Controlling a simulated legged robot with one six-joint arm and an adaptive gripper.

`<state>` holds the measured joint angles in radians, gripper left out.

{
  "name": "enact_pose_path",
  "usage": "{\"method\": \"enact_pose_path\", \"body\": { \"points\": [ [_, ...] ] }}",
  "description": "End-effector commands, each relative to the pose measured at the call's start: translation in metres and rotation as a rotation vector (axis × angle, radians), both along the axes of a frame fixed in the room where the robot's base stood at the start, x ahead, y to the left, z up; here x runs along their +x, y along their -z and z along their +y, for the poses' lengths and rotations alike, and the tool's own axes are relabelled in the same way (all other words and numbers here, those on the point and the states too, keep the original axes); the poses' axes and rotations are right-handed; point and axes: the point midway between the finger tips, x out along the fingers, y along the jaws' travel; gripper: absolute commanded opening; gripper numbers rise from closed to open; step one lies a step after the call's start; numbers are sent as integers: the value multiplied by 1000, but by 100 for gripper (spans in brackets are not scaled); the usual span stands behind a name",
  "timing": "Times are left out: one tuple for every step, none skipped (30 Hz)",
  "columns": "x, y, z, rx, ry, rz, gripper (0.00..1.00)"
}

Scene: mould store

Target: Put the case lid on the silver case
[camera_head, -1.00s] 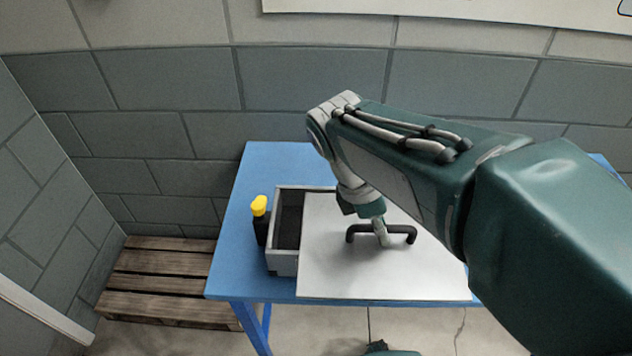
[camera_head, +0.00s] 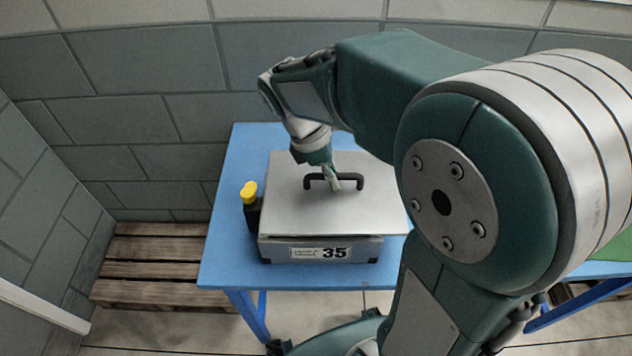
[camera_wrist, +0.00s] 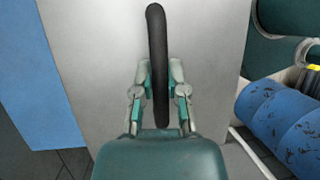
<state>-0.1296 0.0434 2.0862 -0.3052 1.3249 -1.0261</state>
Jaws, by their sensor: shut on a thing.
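The case lid (camera_head: 300,215) is a flat silver plate with a black handle (camera_head: 348,183) on top. It lies over the silver case (camera_head: 290,254), whose front wall shows a label reading 35. The lid covers the case's opening. From this view I cannot tell whether it rests fully on the rim or hovers just above it. My gripper (camera_head: 332,178) is shut on the handle. In the wrist view my gripper's fingers (camera_wrist: 160,92) stand on both sides of the black handle (camera_wrist: 157,45), with the lid (camera_wrist: 95,60) behind.
A black bottle with a yellow cap (camera_head: 249,192) stands close to the case's left side. The blue table (camera_head: 232,272) has free room at its left and front edges. A wooden pallet (camera_head: 150,265) lies on the floor at left. A green surface (camera_head: 603,248) shows at right.

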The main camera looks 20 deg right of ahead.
Motion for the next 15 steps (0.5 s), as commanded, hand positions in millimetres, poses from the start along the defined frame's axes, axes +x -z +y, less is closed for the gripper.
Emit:
{"method": "enact_pose_path", "body": {
  "points": [
    [6,10,2,-1,-3,6,0],
    [10,15,3,-1,-2,7,0],
    [15,22,5,-1,-3,6,0],
    [19,26,6,-1,-2,5,0],
    [22,31,7,-1,-1,6,0],
    [27,36,9,-1,-2,5,0],
    [29,40,9,0,-2,4,0],
    [32,42,10,-1,-1,3,0],
    [34,46,11,-1,-1,3,0],
    [36,47,11,-1,-2,2,0],
    [37,48,12,0,-1,2,0],
    [38,50,12,0,-1,2,0],
    [39,52,12,0,-1,2,0],
    [41,54,13,-1,-1,2,0],
    [43,57,14,-1,0,3,0]
  ]
}}
